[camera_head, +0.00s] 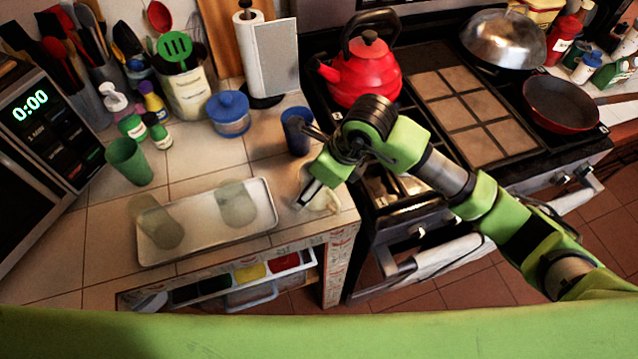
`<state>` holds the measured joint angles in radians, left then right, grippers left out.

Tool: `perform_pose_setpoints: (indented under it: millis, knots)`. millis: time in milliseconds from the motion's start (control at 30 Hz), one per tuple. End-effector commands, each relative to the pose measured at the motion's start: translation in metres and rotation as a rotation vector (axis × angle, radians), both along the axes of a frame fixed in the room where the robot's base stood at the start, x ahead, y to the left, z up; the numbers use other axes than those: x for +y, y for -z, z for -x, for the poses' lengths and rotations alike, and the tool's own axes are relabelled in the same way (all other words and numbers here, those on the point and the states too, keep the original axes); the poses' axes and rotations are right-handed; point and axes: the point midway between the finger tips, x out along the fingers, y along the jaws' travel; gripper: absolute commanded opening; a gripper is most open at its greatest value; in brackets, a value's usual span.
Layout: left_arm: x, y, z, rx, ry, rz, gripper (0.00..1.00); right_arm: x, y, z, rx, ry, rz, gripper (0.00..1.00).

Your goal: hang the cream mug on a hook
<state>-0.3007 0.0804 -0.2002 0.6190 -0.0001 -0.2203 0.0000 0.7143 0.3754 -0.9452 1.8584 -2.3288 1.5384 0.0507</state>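The cream mug (328,204) is near the front right corner of the tiled counter, next to the stove. It is partly hidden behind my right gripper (309,194). My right arm comes in from the right across the stove, and its fingers point down at the mug. One finger lies at the mug's left side; the other is hard to make out, so I cannot tell whether the fingers are closed on it. My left gripper is not in view. I cannot make out a hook in this view.
A dark blue cup (297,131) stands just behind the mug. A pale tray (207,240) with two translucent glasses lies to the left. A green cup (129,162), a blue-lidded jar (229,114) and a paper towel holder (272,60) stand farther back. A red kettle (362,72) is on the stove.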

Motion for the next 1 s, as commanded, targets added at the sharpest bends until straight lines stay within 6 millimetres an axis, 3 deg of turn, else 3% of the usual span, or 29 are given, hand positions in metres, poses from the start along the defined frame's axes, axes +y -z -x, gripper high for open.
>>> perform_pose_setpoints:
  millis: [333, 533, 1000]
  knots:
    - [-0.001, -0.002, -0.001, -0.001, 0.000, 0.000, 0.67, 0.004, 0.010, -0.002, 0.000, -0.001, 0.000, 0.72]
    - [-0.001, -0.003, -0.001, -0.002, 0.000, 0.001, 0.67, 0.003, 0.010, -0.002, 0.000, 0.000, 0.000, 0.20]
    - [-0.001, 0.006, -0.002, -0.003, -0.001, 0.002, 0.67, 0.004, -0.001, -0.003, -0.006, -0.002, -0.003, 0.20]
